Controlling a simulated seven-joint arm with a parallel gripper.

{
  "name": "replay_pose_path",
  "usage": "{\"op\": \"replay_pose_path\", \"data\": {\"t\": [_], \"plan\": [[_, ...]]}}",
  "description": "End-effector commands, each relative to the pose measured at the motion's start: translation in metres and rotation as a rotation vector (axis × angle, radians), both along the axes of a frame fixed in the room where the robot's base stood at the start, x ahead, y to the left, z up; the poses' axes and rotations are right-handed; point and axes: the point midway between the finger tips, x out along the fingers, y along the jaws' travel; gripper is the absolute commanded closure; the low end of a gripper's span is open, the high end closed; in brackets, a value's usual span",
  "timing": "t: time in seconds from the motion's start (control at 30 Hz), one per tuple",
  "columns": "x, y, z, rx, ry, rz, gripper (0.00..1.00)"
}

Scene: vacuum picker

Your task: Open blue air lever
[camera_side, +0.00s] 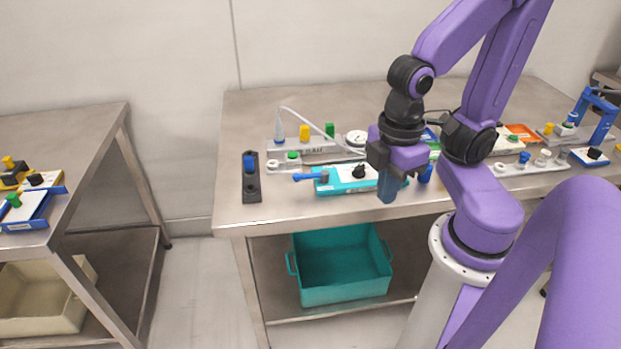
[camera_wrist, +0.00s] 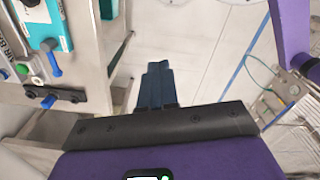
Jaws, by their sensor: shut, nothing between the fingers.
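A blue lever (camera_side: 308,177) sticks out from the left end of the teal device (camera_side: 345,181) near the table's front edge. It also shows in the wrist view (camera_wrist: 53,64), at the end of the teal device (camera_wrist: 46,22). A dark bar (camera_side: 251,190) with a blue knob (camera_side: 249,162) lies farther left; its knob shows in the wrist view too (camera_wrist: 47,101). My gripper (camera_side: 388,190) is shut and empty, its dark blue fingers pointing down by the device's right part, apart from the lever. In the wrist view its fingers (camera_wrist: 157,72) point past the table edge toward the floor.
A grey panel (camera_side: 322,154) with yellow and green knobs, a gauge (camera_side: 357,139) and a white hose (camera_side: 315,123) stands behind the teal device. A teal bin (camera_side: 342,266) sits on the shelf below. More fixtures crowd the right; the table's back left is clear.

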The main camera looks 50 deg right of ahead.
Motion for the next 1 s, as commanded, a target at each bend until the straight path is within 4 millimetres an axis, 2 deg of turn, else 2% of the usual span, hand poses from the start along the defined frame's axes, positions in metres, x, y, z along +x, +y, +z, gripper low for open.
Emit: {"op": "replay_pose_path", "data": {"t": [0.47, 1.0], "plan": [[0.037, -0.002, -0.05, -0.434, -0.007, 0.171, 1.0], [0.081, 0.001, -0.099, -0.945, -0.078, 0.462, 1.0]]}}
